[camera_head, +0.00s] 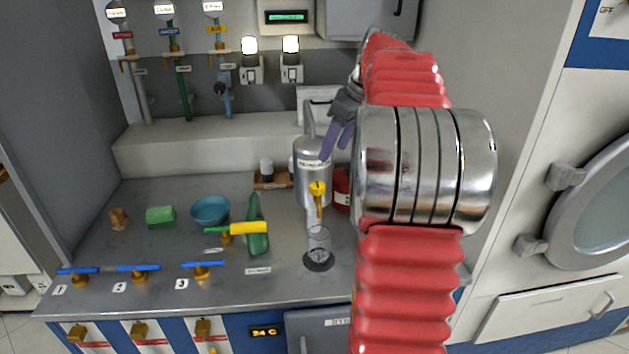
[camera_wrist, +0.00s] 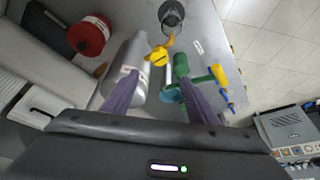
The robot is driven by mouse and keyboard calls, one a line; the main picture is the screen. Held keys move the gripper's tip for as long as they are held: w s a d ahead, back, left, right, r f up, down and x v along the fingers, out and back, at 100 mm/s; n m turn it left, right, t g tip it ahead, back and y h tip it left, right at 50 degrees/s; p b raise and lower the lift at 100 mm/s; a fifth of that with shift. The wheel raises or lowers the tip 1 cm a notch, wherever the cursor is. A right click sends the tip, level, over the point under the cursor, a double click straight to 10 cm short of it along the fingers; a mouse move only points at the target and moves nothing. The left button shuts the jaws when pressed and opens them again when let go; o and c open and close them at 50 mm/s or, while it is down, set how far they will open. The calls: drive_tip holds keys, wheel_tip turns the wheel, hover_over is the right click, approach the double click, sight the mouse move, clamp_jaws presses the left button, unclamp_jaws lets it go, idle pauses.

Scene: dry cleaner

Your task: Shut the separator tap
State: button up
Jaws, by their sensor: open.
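The separator (camera_head: 312,165) is a grey metal canister with a label, standing upright on the counter. Its yellow tap (camera_head: 318,187) is on the front, with an orange-yellow part reaching down below it. A clear glass (camera_head: 319,240) stands under the tap on a dark round spot. In the wrist view the tap (camera_wrist: 158,56) lies just beyond and between the fingertips, beside the separator (camera_wrist: 127,68). My gripper (camera_wrist: 160,78) is open and empty. In the head view its purple fingers (camera_head: 335,138) are at the separator's upper right; my arm hides part of them.
A blue bowl (camera_head: 210,210), green sponge (camera_head: 160,215) and blue-handled taps (camera_head: 137,268) are farther left. A red container (camera_head: 342,187) stands close right of the separator.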

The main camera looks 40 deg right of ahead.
sight(317, 184)
drive_tip(key=shift+d+f, duration=0.1)
drive_tip(key=shift+d, duration=0.1)
drive_tip(key=x, duration=1.3)
drive_tip(key=shift+w+f, duration=0.15)
drive_tip(key=shift+f, duration=0.2)
drive_tip(key=shift+c, duration=0.5)
drive_tip(key=shift+a, duration=0.1)
drive_tip(key=c, duration=0.9)
